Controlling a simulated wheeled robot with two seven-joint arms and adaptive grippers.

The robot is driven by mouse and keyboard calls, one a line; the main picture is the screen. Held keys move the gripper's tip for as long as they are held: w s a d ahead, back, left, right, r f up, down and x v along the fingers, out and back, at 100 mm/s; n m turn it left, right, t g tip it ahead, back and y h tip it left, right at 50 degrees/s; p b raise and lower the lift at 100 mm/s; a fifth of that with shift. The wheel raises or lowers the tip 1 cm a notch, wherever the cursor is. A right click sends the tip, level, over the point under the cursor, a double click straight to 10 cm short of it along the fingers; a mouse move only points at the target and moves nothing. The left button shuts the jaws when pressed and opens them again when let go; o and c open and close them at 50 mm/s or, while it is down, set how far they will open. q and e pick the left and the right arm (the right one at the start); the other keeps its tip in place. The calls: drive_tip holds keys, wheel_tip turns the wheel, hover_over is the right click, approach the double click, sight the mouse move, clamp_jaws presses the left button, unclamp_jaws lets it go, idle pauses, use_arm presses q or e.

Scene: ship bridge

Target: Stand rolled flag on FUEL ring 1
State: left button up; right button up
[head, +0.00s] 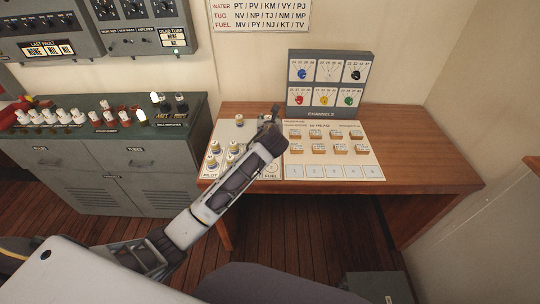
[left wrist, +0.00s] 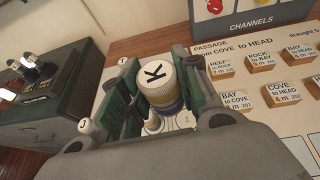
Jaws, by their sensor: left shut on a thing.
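My left gripper (left wrist: 155,95) is shut on a rolled flag (left wrist: 154,77). The flag is a short cylinder with a cream cap marked K and a gold and dark band below, held between the green finger pads. A printed 1 (left wrist: 187,118) shows on the white sheet beside its lower end. I cannot tell whether the flag touches the sheet. The FUEL label (head: 271,176) shows at the sheet's front edge, right of PILOT. My right gripper is not in view.
Several other rolled flags (head: 214,147) stand on the sheet's left part; J (left wrist: 84,126) and T (left wrist: 122,62) show close left of the gripper. The passage board (head: 335,128) with wooden blocks lies right, the CHANNELS panel (head: 330,113) behind. The desk's right side (head: 420,150) is clear.

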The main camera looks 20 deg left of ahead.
use_arm(q)
drive_tip(key=w+f+n+g+y, duration=0.1)
drive_tip(key=w+f+n+y, duration=0.1)
drive_tip(key=f, duration=0.3)
drive_tip(key=shift+w+d+b, duration=0.25)
drive_tip(key=shift+w+b, duration=0.1)
drive_tip(key=shift+w, duration=0.3)
drive_tip(key=shift+f, duration=0.15)
drive_tip(key=shift+f, duration=3.05)
drive_tip(key=shift+f, duration=1.9)
drive_tip(key=shift+f, duration=0.1)
